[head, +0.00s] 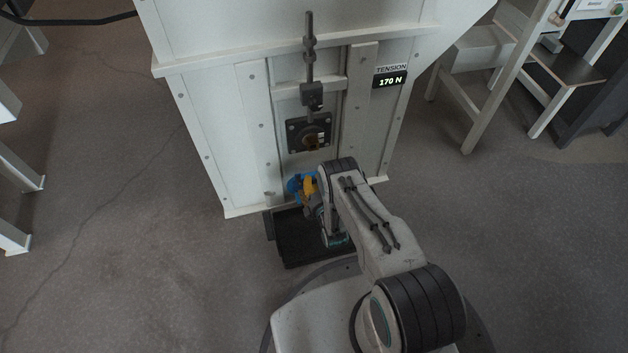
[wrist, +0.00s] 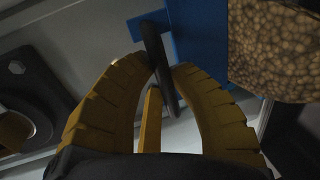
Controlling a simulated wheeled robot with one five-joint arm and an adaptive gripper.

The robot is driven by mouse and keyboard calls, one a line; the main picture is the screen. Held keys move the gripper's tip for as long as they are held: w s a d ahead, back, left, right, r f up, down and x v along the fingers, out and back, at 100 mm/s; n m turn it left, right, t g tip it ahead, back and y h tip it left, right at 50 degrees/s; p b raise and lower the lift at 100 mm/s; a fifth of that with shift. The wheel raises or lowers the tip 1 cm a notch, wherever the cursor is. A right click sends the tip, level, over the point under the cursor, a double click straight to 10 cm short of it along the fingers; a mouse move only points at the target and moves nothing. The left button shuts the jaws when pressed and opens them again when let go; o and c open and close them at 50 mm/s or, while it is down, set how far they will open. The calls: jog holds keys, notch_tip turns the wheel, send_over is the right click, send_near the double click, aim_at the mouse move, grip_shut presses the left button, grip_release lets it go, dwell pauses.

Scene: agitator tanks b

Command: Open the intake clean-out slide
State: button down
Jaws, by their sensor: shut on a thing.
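The blue slide (head: 294,184) shows low on the front of the white housing, partly hidden by my gripper (head: 308,186). In the wrist view the blue slide (wrist: 198,40) has a dark bar-like handle (wrist: 157,50). The yellow fingers of my gripper (wrist: 163,70) are closed around this handle, one on each side. The tips meet the handle close to the blue part. How far the slide stands out of the housing cannot be told.
Brown granular material (wrist: 270,48) shows beside the blue slide. A black tray (head: 287,250) lies on the floor below the housing (head: 232,150). Above are a black bearing plate (head: 296,136), a threaded rod (head: 309,62) and a display (head: 390,80) reading 170 N. Floor at left is clear.

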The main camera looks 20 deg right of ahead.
notch_tip(320, 180, up, 5)
jog(key=p, duration=0.3)
jog(key=shift+f+p, duration=0.15)
jog(key=shift+p, duration=0.15)
jog(key=shift+f, duration=0.2)
jog(key=c, duration=1.1)
grip_release()
jog(key=shift+r, duration=0.1)
jog(key=shift+r, duration=4.9)
